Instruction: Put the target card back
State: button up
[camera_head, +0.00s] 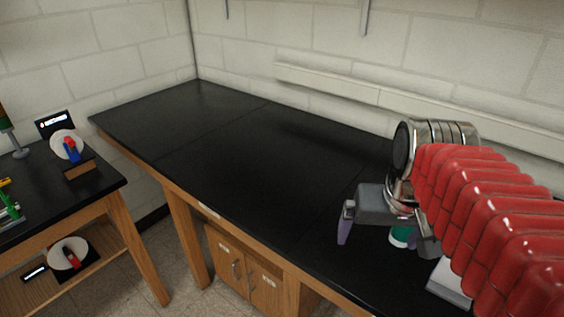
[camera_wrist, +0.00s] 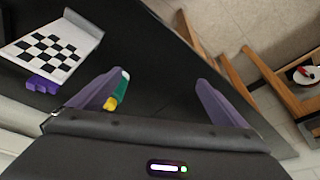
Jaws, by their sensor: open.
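A black-and-white checkered card (camera_wrist: 48,48) is in the upper left of the wrist view, with a purple block (camera_wrist: 43,86) at its near edge. A white piece that may be the same card (camera_head: 447,282) shows partly behind my red arm in the head view. In the head view my gripper (camera_head: 377,234) is over the black bench, to the left of the white piece. The far finger is partly hidden there.
A green, white and yellow object (camera_wrist: 119,90) shows beside the left finger, partly hidden by it. The long black bench (camera_head: 250,160) is clear to the left. A side table (camera_head: 95,195) holds a white disc (camera_head: 66,145) with red and blue parts.

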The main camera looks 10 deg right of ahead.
jog(key=s+a+f+n+t+y, duration=0.1)
jog(key=s+a+f+n+t, duration=0.1)
jog(key=a, duration=0.7)
jog(key=shift+a+f+n, duration=0.4)
jog(key=shift+f+n, duration=0.3)
